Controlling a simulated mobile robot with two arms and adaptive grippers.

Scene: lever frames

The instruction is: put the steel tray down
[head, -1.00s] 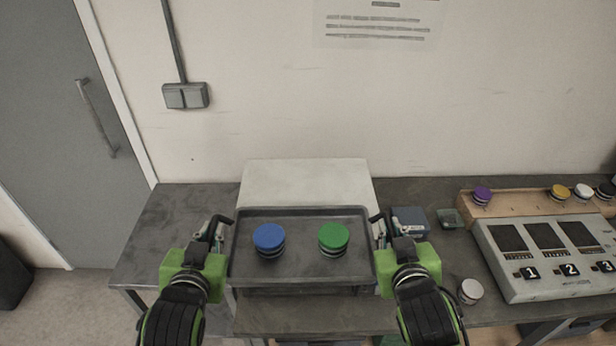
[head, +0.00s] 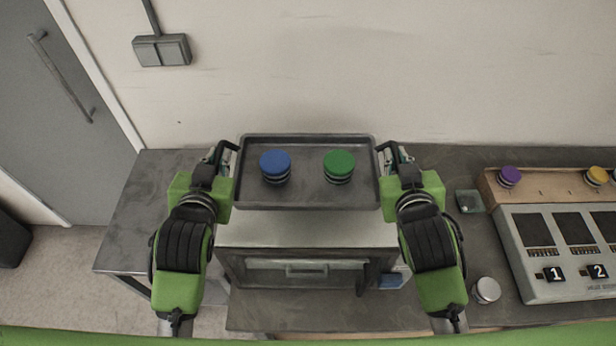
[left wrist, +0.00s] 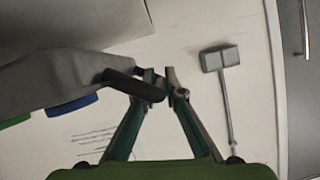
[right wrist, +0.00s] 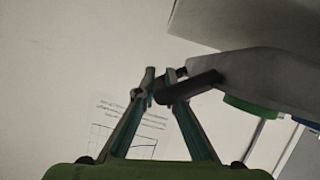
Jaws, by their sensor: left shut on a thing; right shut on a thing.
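The dark steel tray (head: 308,194) is level in the head view, over the light top of a box-like cabinet (head: 300,232). I cannot tell whether it touches that top. A blue-capped jar (head: 275,164) and a green-capped jar (head: 339,164) stand on the tray. My left gripper (head: 226,154) is shut on the tray's left handle, which also shows in the left wrist view (left wrist: 135,84). My right gripper (head: 390,154) is shut on the right handle, which also shows in the right wrist view (right wrist: 188,88).
The cabinet stands on a dark bench (head: 165,190). To the right are a numbered console (head: 562,250), a wooden rack (head: 545,184) with purple and yellow jars, a white jar (head: 486,290) and a small glass dish (head: 469,201). The bench left of the cabinet is clear.

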